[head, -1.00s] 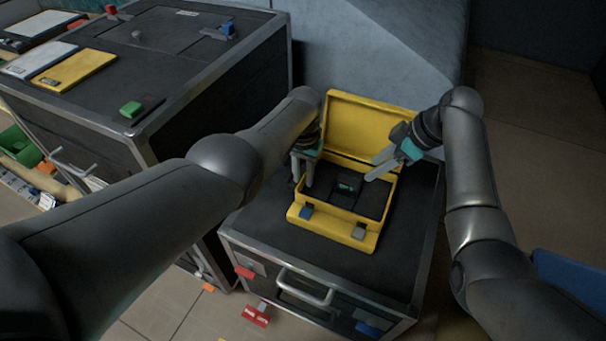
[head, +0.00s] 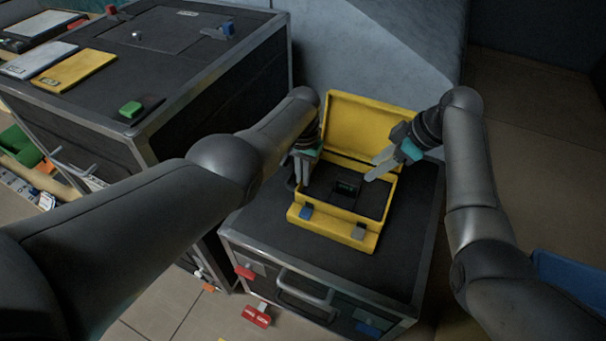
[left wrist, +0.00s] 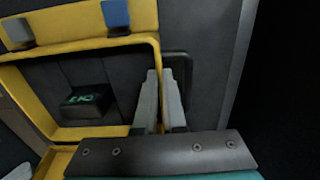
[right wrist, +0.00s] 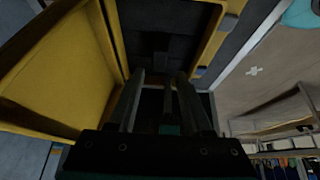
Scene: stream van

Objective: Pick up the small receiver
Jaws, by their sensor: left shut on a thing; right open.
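The small receiver (head: 346,187), a dark block with a green lit display, sits inside the open yellow case (head: 335,231). It also shows in the left wrist view (left wrist: 88,101). In the right wrist view the case interior is too dark to make it out surely. My left gripper (head: 302,184) is at the case's left side, shut on its side wall, with a finger on each side of the yellow edge in the left wrist view (left wrist: 161,85). My right gripper (head: 372,170) is open and empty, above the right part of the case, apart from the receiver.
The case stands on a dark metal-edged cabinet (head: 259,222), its lid (head: 370,128) raised at the back. A taller dark cabinet (head: 130,65) stands to the left, with a yellow folder (head: 75,69) and a green block (head: 131,109) on top. A grey wall is behind.

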